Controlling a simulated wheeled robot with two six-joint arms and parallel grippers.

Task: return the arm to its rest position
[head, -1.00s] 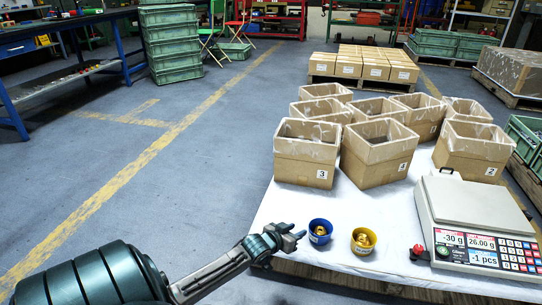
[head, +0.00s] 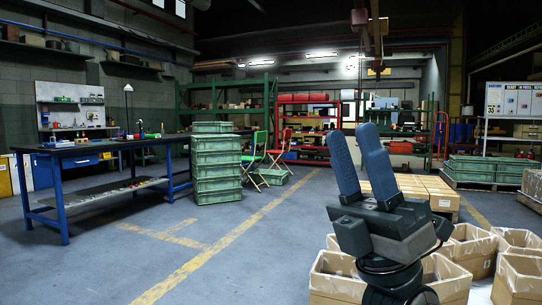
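Open lined boxes (head: 337,282) stand at the lower right. Behind them are closed cartons (head: 412,187) on a pallet. Stacked green crates (head: 216,170) and a blue-legged workbench (head: 62,200) stand at left. The floor (head: 235,240) between is clear.

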